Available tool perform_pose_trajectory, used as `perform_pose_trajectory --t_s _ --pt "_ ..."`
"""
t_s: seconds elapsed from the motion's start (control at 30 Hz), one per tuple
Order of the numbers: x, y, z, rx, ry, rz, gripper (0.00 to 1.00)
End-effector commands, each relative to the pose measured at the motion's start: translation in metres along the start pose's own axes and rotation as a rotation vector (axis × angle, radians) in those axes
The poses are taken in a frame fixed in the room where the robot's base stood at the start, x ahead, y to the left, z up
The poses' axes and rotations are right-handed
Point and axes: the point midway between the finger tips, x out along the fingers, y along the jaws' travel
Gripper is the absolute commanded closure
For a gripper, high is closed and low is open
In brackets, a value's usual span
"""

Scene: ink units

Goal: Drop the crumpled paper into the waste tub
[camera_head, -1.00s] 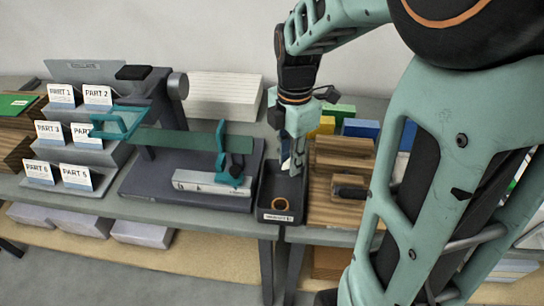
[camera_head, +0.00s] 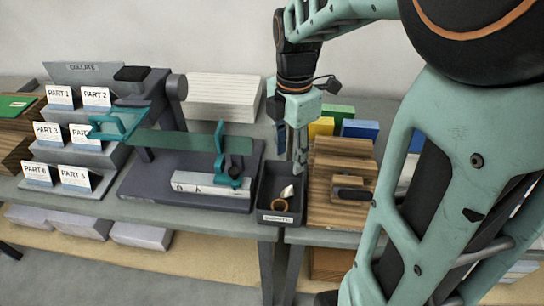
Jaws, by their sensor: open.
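The waste tub (camera_head: 267,216) is a dark open box with a label on its front wall, standing at the table's front edge. A small white crumpled paper (camera_head: 287,192) shows inside the tub, just above a brown ring-shaped thing (camera_head: 279,205). My gripper (camera_head: 299,168) points down over the tub's back right part. Its jaws are open and apart from the paper. The tub's far inner corner is partly hidden behind my gripper.
A wooden block stack (camera_head: 345,165) stands close to the tub's right. A dark machine with a teal lever (camera_head: 220,150) is close on the left. Yellow (camera_head: 321,127), green and blue blocks stand behind. Part cards (camera_head: 80,178) sit on steps at far left.

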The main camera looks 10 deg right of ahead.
Motion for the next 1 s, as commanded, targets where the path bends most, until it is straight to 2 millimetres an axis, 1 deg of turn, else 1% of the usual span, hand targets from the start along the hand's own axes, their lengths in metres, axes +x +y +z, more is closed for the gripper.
perform_pose_trajectory --t_s 0.03,0.2,0.3,0.4,0.57,0.83,0.87,0.93,0.97,1.0 --pt "-0.012 0.001 0.001 0.0 -0.002 0.006 0.58" --pt "-0.049 0.001 0.001 0.0 -0.002 0.006 0.58" --pt "-0.068 0.001 0.0 0.0 -0.002 0.005 0.58" --pt "-0.081 0.001 0.0 -0.001 -0.001 0.003 0.58" --pt "-0.092 0.0 0.0 0.0 0.0 0.001 0.58" --pt "-0.095 0.001 0.001 0.005 -0.002 0.003 0.58" --pt "-0.096 0.002 0.004 0.013 -0.005 0.009 0.58" --pt "-0.101 0.009 0.016 0.056 -0.022 0.039 0.58" --pt "-0.105 0.014 0.024 0.088 -0.034 0.059 0.58" --pt "-0.111 0.021 0.04 0.141 -0.054 0.095 0.58"
